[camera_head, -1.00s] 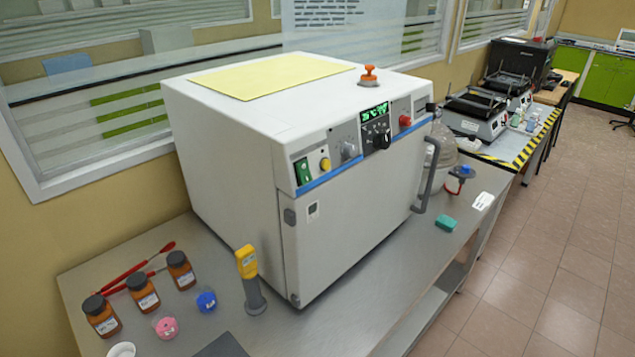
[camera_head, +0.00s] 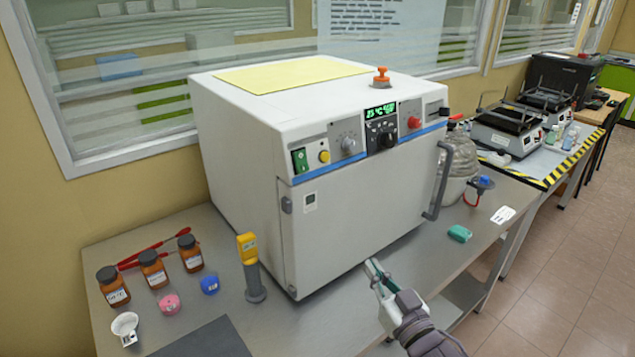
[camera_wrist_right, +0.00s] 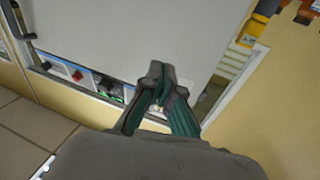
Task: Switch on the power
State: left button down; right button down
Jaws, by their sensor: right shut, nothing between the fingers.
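A white oven-like machine (camera_head: 345,225) stands on the steel bench. Its front panel carries a green rocker switch (camera_head: 300,160) at the left end, a yellow button (camera_head: 324,157), a grey knob, a lit green display (camera_head: 380,111) with a black knob, and a red knob (camera_head: 414,122). My right gripper (camera_head: 372,265) is shut and empty, in front of the machine's door, below the panel and to the right of the green switch. In the right wrist view the closed fingertips (camera_wrist_right: 158,72) appear against the machine's white front (camera_wrist_right: 120,35). My left gripper is not in view.
A yellow-and-grey handheld device (camera_head: 250,268) stands left of the door. Brown bottles (camera_head: 152,268), pink and blue small items and a white cup (camera_head: 125,325) are at the left. A door handle (camera_head: 440,180) juts out at the right. A teal block (camera_head: 459,233) lies beyond.

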aim_at(303, 164)
jog(key=s+a+r+n+y, duration=0.1)
jog(key=s+a+r+y, duration=0.1)
jog(key=r, duration=0.5)
jog(key=s+a+r+n+t+y, duration=0.1)
jog(key=s+a+r+n+y, duration=0.1)
jog(key=r+y, duration=0.2)
notch_tip(303, 164, up, 3)
jog(key=shift+s+r+n+y, duration=0.15)
jog(key=shift+n+y, duration=0.15)
jog(key=shift+y, duration=0.1)
jog(key=p+x, duration=0.1)
jog(key=x, duration=0.3)
jog(key=f+p+x, duration=0.1)
jog(key=p+x, duration=0.1)
jog(key=x, duration=0.2)
jog(key=p+x, duration=0.1)
jog(key=x, duration=0.3)
jog(key=shift+w+a+f, duration=0.2)
jog(key=shift+w+f, duration=0.05)
jog(key=shift+w, duration=0.1)
jog(key=shift+w+a+f+p, duration=0.25)
jog(key=shift+w+a+p, duration=0.05)
jog(key=shift+w+p, duration=0.1)
